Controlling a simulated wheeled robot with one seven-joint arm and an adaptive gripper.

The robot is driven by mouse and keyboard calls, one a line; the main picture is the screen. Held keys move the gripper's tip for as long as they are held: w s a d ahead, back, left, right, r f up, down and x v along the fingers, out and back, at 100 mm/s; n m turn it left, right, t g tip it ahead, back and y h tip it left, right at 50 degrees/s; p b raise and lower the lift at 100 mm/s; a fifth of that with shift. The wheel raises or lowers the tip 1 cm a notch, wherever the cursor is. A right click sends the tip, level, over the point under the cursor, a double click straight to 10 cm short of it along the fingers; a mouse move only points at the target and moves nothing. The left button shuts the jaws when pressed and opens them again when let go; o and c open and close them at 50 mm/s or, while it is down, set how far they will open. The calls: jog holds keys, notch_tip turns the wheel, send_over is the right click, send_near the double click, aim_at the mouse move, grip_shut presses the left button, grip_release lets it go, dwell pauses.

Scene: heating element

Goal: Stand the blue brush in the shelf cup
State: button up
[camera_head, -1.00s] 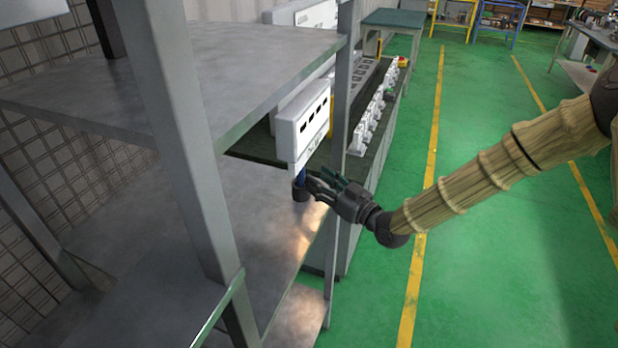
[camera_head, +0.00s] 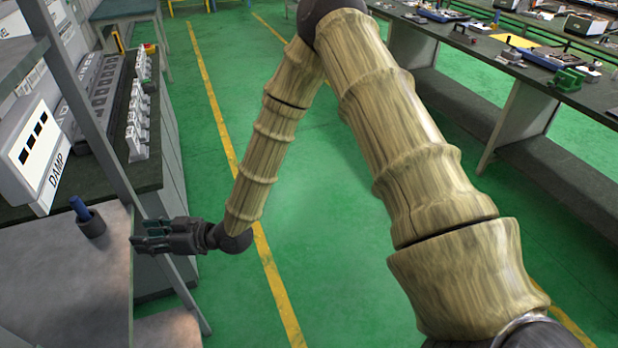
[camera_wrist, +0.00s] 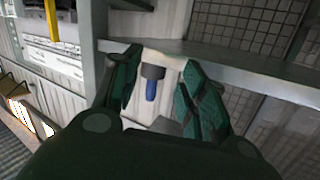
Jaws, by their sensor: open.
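The blue brush (camera_head: 79,207) stands in the dark shelf cup (camera_head: 92,226), its upper part showing above the rim and its lower end hidden inside. It leans slightly left in the head view; I cannot tell whether that is real tilt. The cup is on the grey shelf (camera_head: 70,275) near its edge. My gripper (camera_head: 140,236) is open and empty at the shelf edge, to the right of the cup and apart from it. In the wrist view, the brush (camera_wrist: 152,90) and cup (camera_wrist: 153,72) appear upside down between my spread fingers (camera_wrist: 160,78), farther off.
A metal shelf post (camera_head: 120,185) rises close behind my gripper. A white box marked DAMP (camera_head: 35,150) is beyond the cup. A workbench with white devices (camera_head: 138,120) stands behind. Green floor is open to the right, with more benches (camera_head: 520,80) at the far right.

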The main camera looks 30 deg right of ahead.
jog(key=s+d+f+m+g+h, duration=0.2)
jog(key=s+d+f+m+h, duration=0.15)
jog(key=s+d+f, duration=0.45)
jog(key=s+d+f+m+g+h, duration=0.2)
jog(key=s+d+f+g+h, duration=0.15)
jog(key=s+f, duration=0.95)
jog(key=s+d+f+m+g+h, duration=0.2)
jog(key=s+d+f+h, duration=0.1)
jog(key=s+d, duration=0.4)
jog(key=s+d+f+m+g+h, duration=0.1)
jog(key=s+d+f+g+h, duration=0.1)
jog(key=s+d, duration=0.6)
notch_tip(320, 180, down, 2)
jog(key=s+h, duration=0.1)
jog(key=s, duration=0.2)
jog(key=shift+d+m, duration=0.25)
jog(key=shift+m, duration=0.1)
jog(key=shift+w, duration=0.1)
